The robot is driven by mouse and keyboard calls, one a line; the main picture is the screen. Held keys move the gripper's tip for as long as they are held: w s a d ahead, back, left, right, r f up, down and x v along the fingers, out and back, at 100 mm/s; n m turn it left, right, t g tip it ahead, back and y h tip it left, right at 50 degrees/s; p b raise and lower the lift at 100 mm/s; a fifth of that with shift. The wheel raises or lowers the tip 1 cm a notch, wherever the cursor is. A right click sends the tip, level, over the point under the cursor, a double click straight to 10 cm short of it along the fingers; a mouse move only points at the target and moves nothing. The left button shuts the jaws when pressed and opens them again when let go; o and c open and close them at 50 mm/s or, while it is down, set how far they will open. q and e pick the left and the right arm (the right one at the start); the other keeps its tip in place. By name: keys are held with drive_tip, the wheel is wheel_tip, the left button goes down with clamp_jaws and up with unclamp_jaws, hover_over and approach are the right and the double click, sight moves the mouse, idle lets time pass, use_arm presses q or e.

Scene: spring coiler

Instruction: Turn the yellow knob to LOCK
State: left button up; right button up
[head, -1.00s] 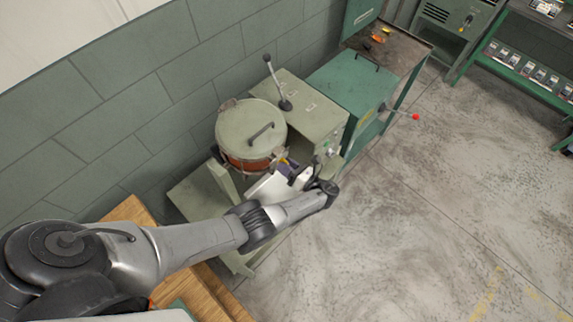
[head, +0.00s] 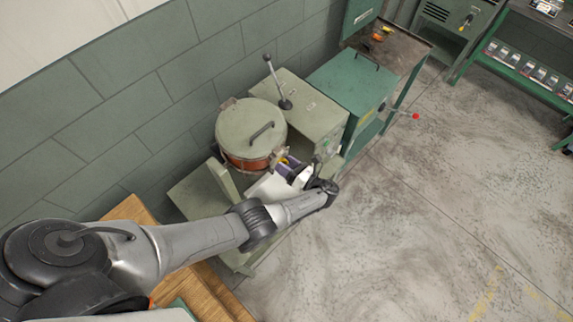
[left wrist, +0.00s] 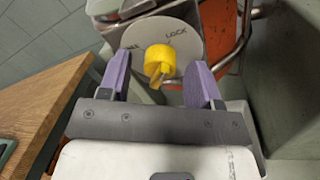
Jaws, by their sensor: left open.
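The yellow knob (left wrist: 160,62) sits on a round pale dial plate (left wrist: 186,42) in the left wrist view. The word LOCK is printed at the plate's upper right; lettering at its left is partly covered by a finger. The knob's narrow end points down, away from LOCK. My left gripper (left wrist: 157,72) is open, with its purple fingers on either side of the knob and visible gaps to it. In the head view, the left gripper (head: 284,165) is at the front of the green lidded drum (head: 240,122), and the knob is mostly hidden. My right gripper is out of view.
A green machine with an upright black-knobbed lever (head: 272,72) adjoins the drum. Beyond it is a teal cabinet (head: 348,82) with a red-tipped handle (head: 415,116). A wooden table edge (left wrist: 38,110) lies left of the gripper. The floor at right is clear.

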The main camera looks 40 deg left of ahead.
use_arm(q)
drive_tip(key=shift+d, duration=0.1)
drive_tip(key=w+d+b, duration=0.1)
drive_tip(key=d+b, duration=0.4)
drive_tip(key=d, duration=0.8)
drive_tip(key=shift+d+f, duration=0.3)
drive_tip(key=shift+d, duration=0.05)
